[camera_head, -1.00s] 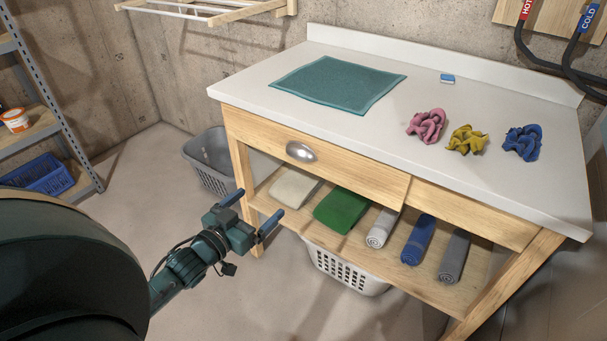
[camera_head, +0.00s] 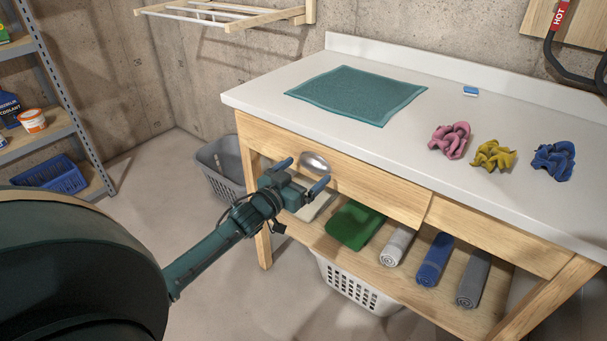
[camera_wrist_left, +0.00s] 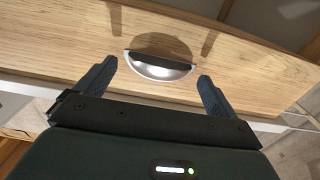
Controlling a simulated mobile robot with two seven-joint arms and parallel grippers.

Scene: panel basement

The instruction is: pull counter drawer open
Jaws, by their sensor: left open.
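The counter drawer (camera_head: 372,184) is a pale wooden front under the white worktop, and it is flush with the counter frame. Its silver cup handle (camera_head: 314,162) is near the drawer's left part. My left gripper (camera_head: 304,172) is open and empty, in front of the handle. In the left wrist view the handle (camera_wrist_left: 160,68) lies between and just beyond the two fingertips, and the drawer front (camera_wrist_left: 60,45) fills the view behind it. No contact with the handle can be made out. My right gripper is not in view.
A teal mat (camera_head: 355,93), crumpled cloths (camera_head: 450,140) and a small blue-white block (camera_head: 470,91) lie on the worktop. Rolled towels (camera_head: 435,259) lie on the lower shelf. A grey basket (camera_head: 222,168) stands left of the counter, a white basket (camera_head: 358,287) below it.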

